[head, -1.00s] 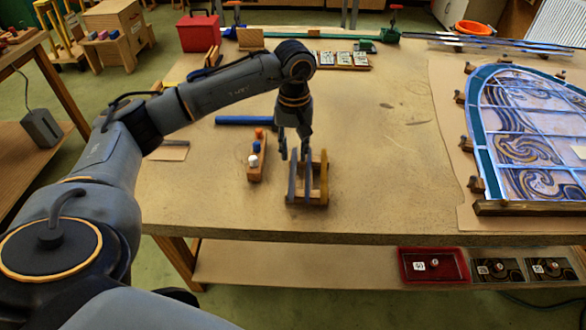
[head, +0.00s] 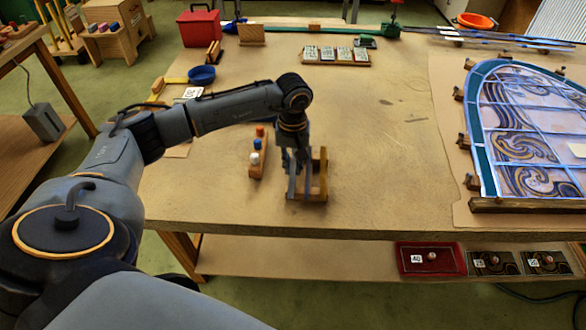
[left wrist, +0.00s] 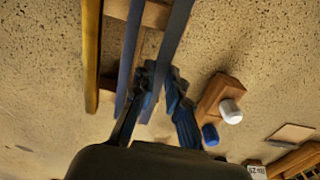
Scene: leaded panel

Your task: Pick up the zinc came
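A wooden rack (head: 308,197) near the table's front edge holds upright strips: two blue-grey ones and a yellow one (head: 323,172). I cannot tell by look which is the zinc came; the blue-grey strips are the metal-like ones. My left gripper (head: 291,166) points down at the rack's left side. In the left wrist view the fingers (left wrist: 160,78) are apart, on either side of the outer blue-grey strip (left wrist: 172,42). The inner blue-grey strip (left wrist: 130,55) and the yellow strip (left wrist: 91,50) stand beside it. Contact is not clear. My right gripper is out of view.
A small wooden block with white, blue and orange caps (head: 258,168) stands just left of the rack. The leaded panel (head: 525,130) lies at the right. A blue bowl (head: 202,75) sits at the back left. The middle of the table is clear.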

